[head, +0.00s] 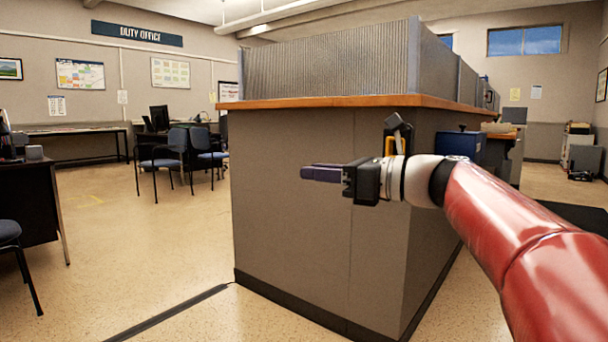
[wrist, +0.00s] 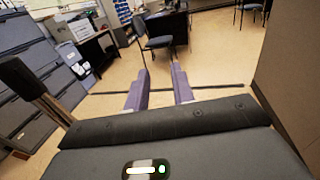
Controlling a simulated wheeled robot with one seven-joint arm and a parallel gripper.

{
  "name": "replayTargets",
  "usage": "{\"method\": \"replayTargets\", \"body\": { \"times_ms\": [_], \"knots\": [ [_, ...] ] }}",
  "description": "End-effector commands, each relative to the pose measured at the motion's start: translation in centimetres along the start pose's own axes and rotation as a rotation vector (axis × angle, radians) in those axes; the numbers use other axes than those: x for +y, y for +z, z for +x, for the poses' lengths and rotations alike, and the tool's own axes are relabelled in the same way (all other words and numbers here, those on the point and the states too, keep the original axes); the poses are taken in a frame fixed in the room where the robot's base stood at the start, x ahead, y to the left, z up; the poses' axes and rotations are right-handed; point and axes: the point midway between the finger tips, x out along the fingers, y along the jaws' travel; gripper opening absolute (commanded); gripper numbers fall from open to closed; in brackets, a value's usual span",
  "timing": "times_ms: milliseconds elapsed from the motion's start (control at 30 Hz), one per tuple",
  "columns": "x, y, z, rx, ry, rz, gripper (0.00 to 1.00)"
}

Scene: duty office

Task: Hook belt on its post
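My gripper (head: 306,173) reaches out to the left in front of the grey counter in the head view, well above the floor. Its two purple fingers also show in the wrist view (wrist: 160,76), spread apart with only floor visible between them, so it is open and empty. I cannot make out a belt or its post for certain in either view. A dark strip (head: 170,315) runs along the floor from the foot of the counter in the head view. A dark strip across the floor also shows in the wrist view (wrist: 215,87); I cannot tell what it is.
The grey counter (head: 292,190) with a wooden top stands close beside my arm. Blue chairs (head: 163,160) stand at the back left and a dark desk (head: 35,200) at the left edge. Grey cabinets (wrist: 35,70) line the wrist view's left. Floor at left centre is clear.

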Motion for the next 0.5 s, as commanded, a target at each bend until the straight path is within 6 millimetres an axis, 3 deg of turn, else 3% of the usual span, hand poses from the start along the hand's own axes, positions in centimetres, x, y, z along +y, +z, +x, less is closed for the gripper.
{"method": "replayTargets", "body": {
  "times_ms": [200,500],
  "knots": [
    [0.0,-0.1,2.9,0.0,0.001,0.001,0.25],
    [0.0,0.0,3.7,-0.001,-0.001,0.001,0.25]
  ]
}}
